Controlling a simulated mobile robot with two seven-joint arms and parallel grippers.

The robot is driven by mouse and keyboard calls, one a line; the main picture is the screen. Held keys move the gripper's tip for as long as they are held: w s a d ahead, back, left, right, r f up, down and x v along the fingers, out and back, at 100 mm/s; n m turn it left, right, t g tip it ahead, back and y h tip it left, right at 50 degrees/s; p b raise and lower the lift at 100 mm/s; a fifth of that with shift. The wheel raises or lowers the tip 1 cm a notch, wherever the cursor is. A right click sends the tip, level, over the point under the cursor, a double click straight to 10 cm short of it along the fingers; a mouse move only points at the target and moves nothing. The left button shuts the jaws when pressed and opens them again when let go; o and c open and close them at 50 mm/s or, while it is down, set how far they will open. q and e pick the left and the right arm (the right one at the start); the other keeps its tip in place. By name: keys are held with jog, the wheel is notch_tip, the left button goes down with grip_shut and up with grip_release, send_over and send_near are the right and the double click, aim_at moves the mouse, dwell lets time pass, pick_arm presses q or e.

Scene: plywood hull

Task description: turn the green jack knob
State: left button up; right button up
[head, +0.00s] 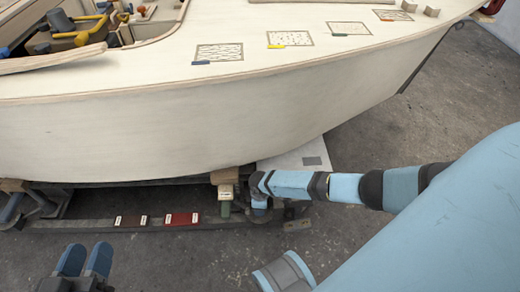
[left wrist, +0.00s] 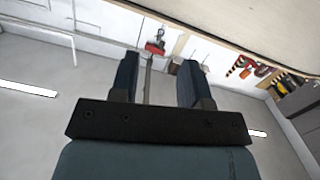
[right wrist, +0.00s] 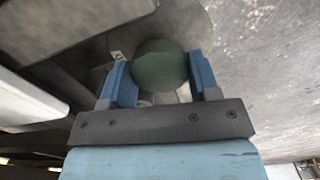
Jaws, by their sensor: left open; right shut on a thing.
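The green jack knob (right wrist: 160,64) is round and dark green in the right wrist view. My right gripper (right wrist: 160,76) is shut on it, with one blue finger against each side. A green jack part (head: 225,208) shows under a wooden block (head: 224,176) beside that wrist. My left gripper (head: 84,260) is open and empty at the lower left, its fingers pointing up and apart; they also show in the left wrist view (left wrist: 159,80).
The pale plywood hull (head: 200,125) overhangs the jack. A grey rail (head: 80,232) runs under it, carrying a dark red labelled block (head: 181,218) and a smaller labelled block (head: 131,221). Tools lie in the cockpit at the upper left.

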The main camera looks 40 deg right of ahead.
jog(key=shift+r+m+p, duration=0.15)
jog(key=shift+m+p, duration=0.2)
jog(key=shift+m, duration=0.15)
jog(key=m+p, duration=0.3)
jog(key=m, duration=0.2)
jog(key=shift+a+p, duration=0.1)
jog(key=shift+p, duration=0.2)
jog(key=m+p, duration=0.1)
jog(key=m, duration=0.3)
jog(key=shift+p, duration=0.3)
jog(key=m, duration=0.2)
jog(key=shift+m+p, duration=0.3)
jog(key=shift+p, duration=0.1)
jog(key=shift+m, duration=1)
jog(key=shift+f+m+p, duration=0.2)
jog(key=shift+m+p, duration=0.15)
jog(key=shift+m, duration=0.25)
pick_arm(q)
notch_tip(320, 180, up, 8)
jog(key=a+n+t, duration=0.1)
jog(key=t, duration=0.2)
jog(key=shift+s+r+n+t+y, duration=0.25)
jog(key=shift+s+n+t+y, duration=0.05)
jog(key=shift+s, duration=0.15)
pick_arm(e)
jog(key=shift+m, duration=0.3)
